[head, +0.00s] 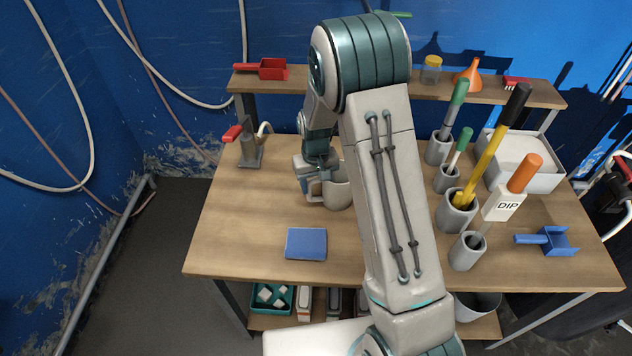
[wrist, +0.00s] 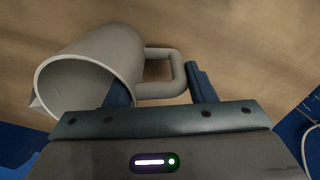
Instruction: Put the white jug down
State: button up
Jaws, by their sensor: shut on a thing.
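The white jug (head: 338,194), which looks light grey, is at the middle of the wooden table (head: 240,215), partly hidden behind my arm. It looks roughly upright, with its handle toward the left. My gripper (head: 318,170) reaches down to it from behind my forearm and is shut on it at the handle side. In the wrist view the jug (wrist: 100,62) has its open mouth toward the lower left, and the two dark fingers of my gripper (wrist: 162,87) are on either side of the handle. I cannot tell whether its base touches the table.
A blue pad (head: 306,244) lies in front of the jug. A stand with a red lever (head: 250,148) is at the back left. Grey holders with handled tools (head: 458,212), a white tray (head: 522,160) and a blue scoop (head: 548,240) are on the right. The table's left front is clear.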

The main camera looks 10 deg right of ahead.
jog(key=shift+f, duration=0.25)
jog(key=o, duration=1.3)
jog(key=shift+r, duration=0.1)
jog(key=shift+o, duration=0.2)
jog(key=shift+r, duration=0.1)
notch_tip(320, 180, up, 12)
jog(key=b, duration=0.2)
jog(key=s+d+r+m+t, duration=0.15)
jog(key=s+d+r, duration=0.25)
jog(key=s+r, duration=0.6)
jog(key=s+d+t, duration=0.2)
jog(key=s, duration=1.2)
jog(key=shift+s+d+r+m, duration=0.25)
jog(key=shift+s+r+m, duration=0.1)
jog(key=shift+s+r, duration=0.05)
